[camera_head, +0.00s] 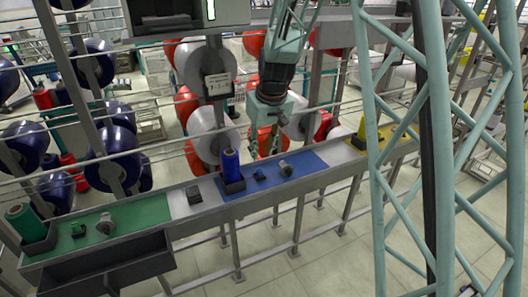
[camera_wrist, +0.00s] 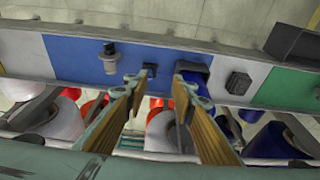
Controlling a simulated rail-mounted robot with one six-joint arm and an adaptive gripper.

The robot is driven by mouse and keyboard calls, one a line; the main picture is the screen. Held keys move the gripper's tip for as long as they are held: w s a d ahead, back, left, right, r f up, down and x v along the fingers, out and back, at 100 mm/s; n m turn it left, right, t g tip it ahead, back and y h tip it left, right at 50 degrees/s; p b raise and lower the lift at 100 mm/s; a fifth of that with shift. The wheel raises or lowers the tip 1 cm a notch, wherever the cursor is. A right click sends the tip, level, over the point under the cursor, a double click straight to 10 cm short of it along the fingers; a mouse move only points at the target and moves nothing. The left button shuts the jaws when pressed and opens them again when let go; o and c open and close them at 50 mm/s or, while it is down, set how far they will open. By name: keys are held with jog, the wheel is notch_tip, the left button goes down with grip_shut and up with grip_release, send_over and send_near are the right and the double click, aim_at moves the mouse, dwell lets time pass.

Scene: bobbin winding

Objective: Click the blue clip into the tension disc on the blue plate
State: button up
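The blue plate (camera_head: 305,163) lies on the long grey rail shelf and crosses the wrist view (camera_wrist: 75,60). On it the small dark blue clip (camera_head: 259,175) sits between the blue spool (camera_head: 231,163) and the grey tension disc (camera_head: 286,169). In the wrist view the clip (camera_wrist: 149,70) shows beyond and between my fingertips, with the disc (camera_wrist: 110,57) to its left, apart from it. My gripper (camera_wrist: 156,85) is open and empty, its two fingers spread on the near side of the clip. In the head view it hangs behind the plate, its fingertips hard to make out.
A green plate (camera_head: 150,211) with its own spool, clip and disc is at the left, a yellow plate (camera_head: 372,143) at the right. A dark block (camera_head: 194,195) stands on the bare shelf left of the blue plate. Large bobbins and horizontal bars crowd behind the shelf.

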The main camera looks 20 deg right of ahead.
jog(key=p, duration=0.3)
send_near(260, 170)
jog(key=shift+w, duration=0.1)
jog(key=shift+f, duration=0.15)
dwell(0.3)
jog(key=shift+b+x, duration=0.7)
jog(key=shift+x, duration=1.8)
jog(key=shift+b+x, duration=1.5)
jog(key=shift+x, duration=0.35)
jog(key=shift+f, duration=0.1)
jog(key=shift+c, duration=0.9)
jog(key=c, duration=0.5)
